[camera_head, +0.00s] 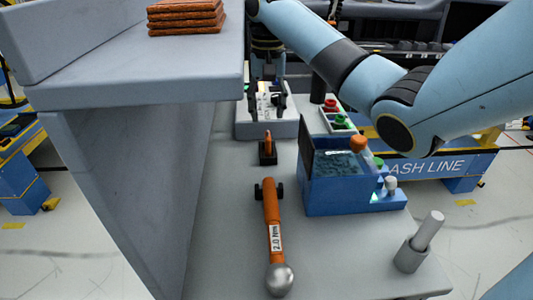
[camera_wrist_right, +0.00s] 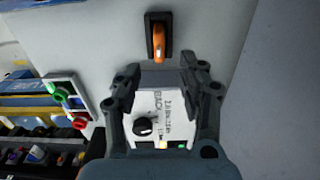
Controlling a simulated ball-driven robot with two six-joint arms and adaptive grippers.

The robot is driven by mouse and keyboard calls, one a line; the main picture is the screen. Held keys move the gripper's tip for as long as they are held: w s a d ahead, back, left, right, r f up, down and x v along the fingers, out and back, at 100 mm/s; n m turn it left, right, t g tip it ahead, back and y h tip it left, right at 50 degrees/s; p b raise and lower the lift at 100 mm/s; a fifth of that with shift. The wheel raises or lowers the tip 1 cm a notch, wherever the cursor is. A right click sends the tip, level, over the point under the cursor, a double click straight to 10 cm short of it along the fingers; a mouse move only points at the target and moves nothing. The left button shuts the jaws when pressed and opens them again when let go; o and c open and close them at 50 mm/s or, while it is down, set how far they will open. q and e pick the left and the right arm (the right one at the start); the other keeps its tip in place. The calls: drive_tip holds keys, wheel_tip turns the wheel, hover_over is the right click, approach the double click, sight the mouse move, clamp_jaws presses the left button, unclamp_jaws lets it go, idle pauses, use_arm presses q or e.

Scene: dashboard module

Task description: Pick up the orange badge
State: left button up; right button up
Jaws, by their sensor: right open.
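The thing that best fits the orange badge (camera_head: 267,143) is a small upright orange piece in a black base on the grey bench, in the middle of the head view. It also shows at the top of the right wrist view, as an orange piece (camera_wrist_right: 159,45) on a black plate. My right gripper (camera_head: 267,103) is open, farther back than the badge and over a pale box with lettering. In the wrist view my right gripper (camera_wrist_right: 163,78) has its fingers spread, with the badge beyond the tips. Nothing shows held. My left gripper is not in view.
An orange-handled torque tool (camera_head: 271,205) lies in front of the badge. A blue box (camera_head: 345,195) with a screen stands to the right. A raised grey shelf (camera_head: 140,70) with an orange stack (camera_head: 187,20) stands left. The pale box (camera_head: 250,125) lies behind.

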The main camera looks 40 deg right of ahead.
sight(268, 135)
wheel_tip(268, 135, down, 3)
drive_tip(key=shift+r, duration=0.1)
drive_tip(key=shift+f, duration=0.65)
wheel_tip(268, 135, down, 4)
drive_tip(key=shift+r, duration=0.15)
drive_tip(key=shift+f, duration=0.4)
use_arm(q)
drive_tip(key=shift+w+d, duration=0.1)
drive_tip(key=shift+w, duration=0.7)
use_arm(e)
drive_tip(key=shift+f, duration=0.15)
clamp_jaws()
